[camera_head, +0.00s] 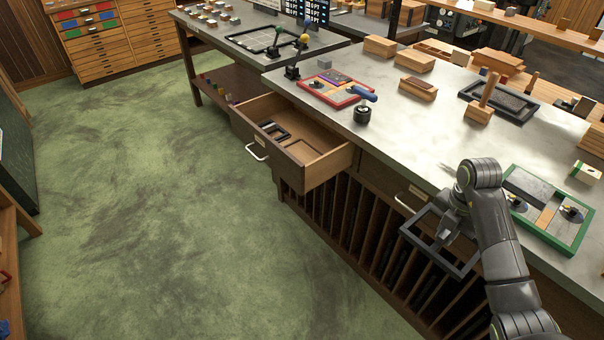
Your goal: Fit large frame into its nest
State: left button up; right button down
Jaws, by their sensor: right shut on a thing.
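The large dark square frame (428,254) is in my right gripper (447,226), tilted, in front of the bench's near edge and over the vertical slots below. The gripper is shut on it, and the fingertips are partly hidden by the wrist. An open wooden drawer (322,134) sticks out from the bench to the left of the frame, apart from it. In the drawer, a smaller dark frame (272,130) lies toward the far left. A dark square outline (302,152) that looks like a nest shows nearer the drawer's right side. My left gripper is not in view.
On the bench (405,135) stand a red-rimmed tray (344,101), a round black object (362,114), a green-rimmed tray (577,240) beside my right arm, and wooden blocks (415,62). The green floor (150,200) is clear.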

aim_at(301, 157)
jog(key=i+j+u, duration=0.3)
jog(key=i, duration=0.25)
jog(key=i+u, duration=0.3)
jog(key=i, duration=0.25)
